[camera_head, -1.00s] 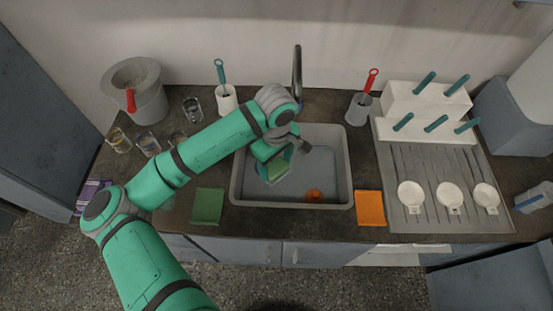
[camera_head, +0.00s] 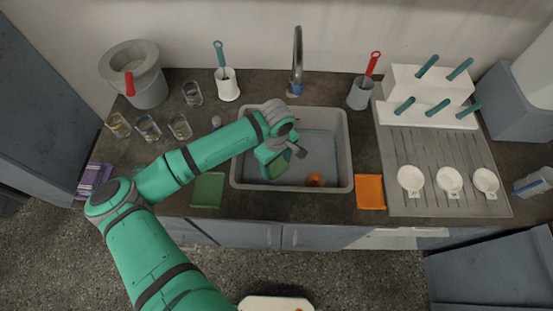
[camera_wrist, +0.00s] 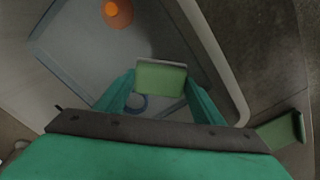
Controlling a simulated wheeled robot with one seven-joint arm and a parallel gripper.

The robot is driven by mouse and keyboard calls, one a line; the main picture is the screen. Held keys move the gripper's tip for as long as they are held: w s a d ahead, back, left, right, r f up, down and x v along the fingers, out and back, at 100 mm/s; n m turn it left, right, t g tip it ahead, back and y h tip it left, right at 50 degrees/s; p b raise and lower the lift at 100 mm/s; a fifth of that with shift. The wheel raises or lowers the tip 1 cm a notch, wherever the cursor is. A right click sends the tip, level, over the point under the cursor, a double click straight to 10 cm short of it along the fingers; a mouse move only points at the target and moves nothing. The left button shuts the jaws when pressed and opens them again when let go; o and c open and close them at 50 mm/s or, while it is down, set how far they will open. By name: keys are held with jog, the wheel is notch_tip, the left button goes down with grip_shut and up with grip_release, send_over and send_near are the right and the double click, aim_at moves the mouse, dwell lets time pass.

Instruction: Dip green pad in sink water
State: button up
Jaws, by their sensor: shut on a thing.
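The green pad (camera_wrist: 160,77) is held between the two fingers of my gripper (camera_wrist: 158,92) in the wrist view. In the head view, my gripper (camera_head: 280,161) points down inside the sink outline (camera_head: 345,150), left of its middle, with part of the green pad (camera_head: 275,168) showing. Grey-blue water (camera_head: 325,145) shows in the sink. I cannot tell whether the pad touches the water. A flat green mat (camera_head: 207,190) lies on the counter left of the sink; a green piece also shows at the right of the wrist view (camera_wrist: 282,130).
An orange object (camera_head: 314,180) sits in the sink near its front wall. An orange mat (camera_head: 369,192) lies right of the sink. The faucet (camera_head: 298,60) stands behind it. Several glasses (camera_head: 149,127) stand at left; a rack with white scoops (camera_head: 449,180) is at right.

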jog(key=shift+f, duration=4.5)
jog(key=shift+r, duration=0.1)
notch_tip(320, 180, up, 20)
